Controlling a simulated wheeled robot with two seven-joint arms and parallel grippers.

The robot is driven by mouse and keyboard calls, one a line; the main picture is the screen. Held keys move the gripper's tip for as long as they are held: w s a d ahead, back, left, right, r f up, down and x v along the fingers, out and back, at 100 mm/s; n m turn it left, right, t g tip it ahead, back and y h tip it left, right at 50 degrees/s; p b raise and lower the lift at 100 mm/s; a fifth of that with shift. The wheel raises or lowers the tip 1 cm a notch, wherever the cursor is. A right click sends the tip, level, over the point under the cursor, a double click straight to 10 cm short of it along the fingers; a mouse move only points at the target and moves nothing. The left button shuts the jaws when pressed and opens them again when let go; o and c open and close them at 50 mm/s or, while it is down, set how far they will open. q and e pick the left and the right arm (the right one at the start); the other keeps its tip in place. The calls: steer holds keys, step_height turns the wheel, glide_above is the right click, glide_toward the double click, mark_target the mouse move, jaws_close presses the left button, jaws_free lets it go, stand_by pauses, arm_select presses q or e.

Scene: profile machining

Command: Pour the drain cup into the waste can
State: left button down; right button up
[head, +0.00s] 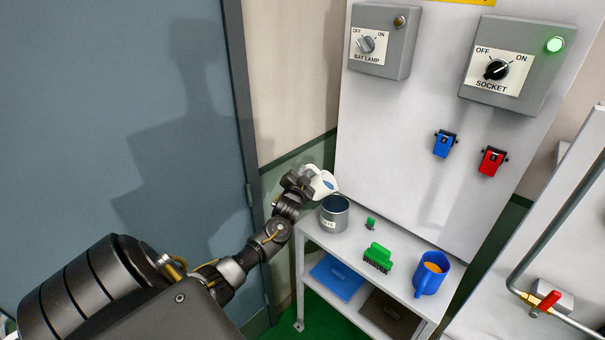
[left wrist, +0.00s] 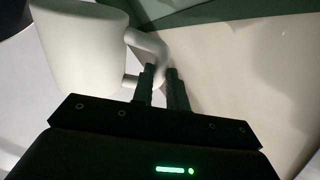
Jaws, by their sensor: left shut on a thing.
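A white cup (head: 323,183) with a blue mark is held up in the head view, tilted, above the grey metal can (head: 334,216) on the shelf top. The can has a small label and an open top. My left gripper (head: 304,182) is shut on the white cup's handle, and the cup also shows large in the left wrist view (left wrist: 82,50). The fingertips (left wrist: 162,85) lie at the handle. What is inside the cup is hidden. My right gripper is not in view.
On the shelf top stand a green brush (head: 378,257), a small green item (head: 370,223) and a blue jug (head: 431,274) with orange contents. A blue tray (head: 337,277) lies on the lower shelf. A white panel with switch boxes (head: 497,68) rises behind. A blue-grey door (head: 120,130) is at left.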

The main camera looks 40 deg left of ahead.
mark_target(313, 168)
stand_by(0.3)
arm_select(q)
steer(key=shift+w+d+r+m, duration=0.1)
steer(key=shift+r+m, duration=0.1)
steer(key=shift+m, duration=0.1)
steer(key=shift+w+d+r+m, duration=0.15)
steer(key=shift+d+m, duration=0.1)
steer(key=shift+m, duration=0.15)
steer(key=shift+w+d+r+m, duration=0.25)
steer(key=shift+d+m, duration=0.2)
steer(key=shift+m, duration=0.25)
steer(key=shift+w+d+m, duration=0.25)
steer(key=shift+d+m, duration=0.25)
steer(key=shift+m, duration=0.2)
